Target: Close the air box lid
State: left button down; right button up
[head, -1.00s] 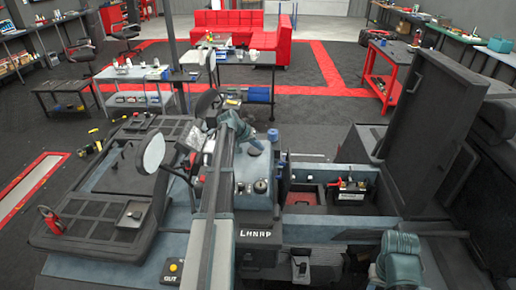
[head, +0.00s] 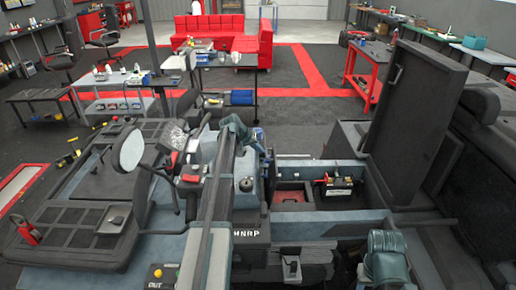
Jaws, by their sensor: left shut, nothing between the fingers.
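The air box lid (head: 417,112) is a large dark flat panel. It stands open, nearly upright and leaning a little to the right, at the right side of the open box. The box (head: 335,217) has a blue-grey rim, and its inside shows from above. My left arm reaches forward up the middle of the head view. My left gripper (head: 264,150) is small and partly hidden behind its own arm, left of the box and well apart from the lid. It is shut and empty. A teal joint of my right arm shows at the lower right; its gripper is not seen.
Inside the box are a black battery (head: 338,188) with a red terminal and a red tray (head: 289,198). A round mirror (head: 130,151) stands left of my left arm. A dark seat (head: 477,135) is right of the lid. Open floor lies beyond the vehicle.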

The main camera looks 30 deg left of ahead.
pick_arm(q)
jog(key=shift+w+d+y+p, duration=0.3)
jog(key=shift+w+d, duration=0.05)
jog(key=shift+d, duration=0.15)
jog(key=shift+w+d, duration=0.2)
jog(key=shift+d, duration=0.15)
